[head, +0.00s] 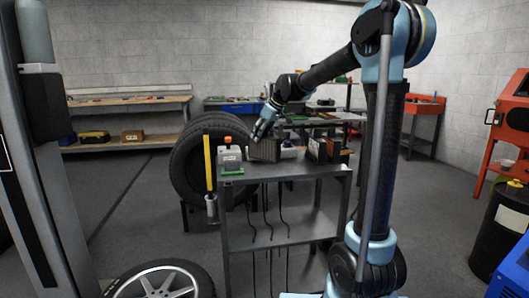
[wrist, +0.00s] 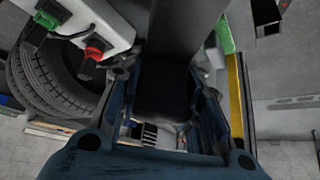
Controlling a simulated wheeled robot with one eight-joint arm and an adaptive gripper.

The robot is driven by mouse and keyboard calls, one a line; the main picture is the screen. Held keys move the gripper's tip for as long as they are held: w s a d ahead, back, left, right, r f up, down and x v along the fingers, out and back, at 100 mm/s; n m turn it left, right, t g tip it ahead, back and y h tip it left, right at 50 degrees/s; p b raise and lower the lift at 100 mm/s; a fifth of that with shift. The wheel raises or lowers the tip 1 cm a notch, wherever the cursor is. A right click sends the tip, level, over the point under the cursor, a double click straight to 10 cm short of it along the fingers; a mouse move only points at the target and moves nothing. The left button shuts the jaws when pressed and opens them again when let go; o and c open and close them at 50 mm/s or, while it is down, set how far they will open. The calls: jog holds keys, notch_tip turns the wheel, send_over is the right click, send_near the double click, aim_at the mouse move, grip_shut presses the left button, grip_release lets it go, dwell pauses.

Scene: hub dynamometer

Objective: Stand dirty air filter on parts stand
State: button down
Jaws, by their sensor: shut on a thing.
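The dirty air filter, a dark grey-brown ribbed block (head: 264,150), is upright at the top of the grey metal parts stand (head: 300,169), left of the middle. I cannot tell if its lower edge touches the top. My gripper (head: 262,131) comes down from the upper right and is shut on the filter's upper part. In the wrist view my gripper's dark blue fingers (wrist: 168,100) lie on both sides of a dark block, the filter (wrist: 165,85). The filter's far faces are hidden.
A grey box with an orange cap (head: 230,159) stands left of the filter. A small bottle (head: 288,149) and a dark open box (head: 320,150) stand to its right. A yellow tool (head: 208,163) rises at the stand's left edge. A tire (head: 190,165) is behind.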

aim_at(260, 144)
jog(key=shift+f, duration=2.6)
jog(key=c, duration=1.1)
grip_release()
jog(key=shift+f, duration=0.1)
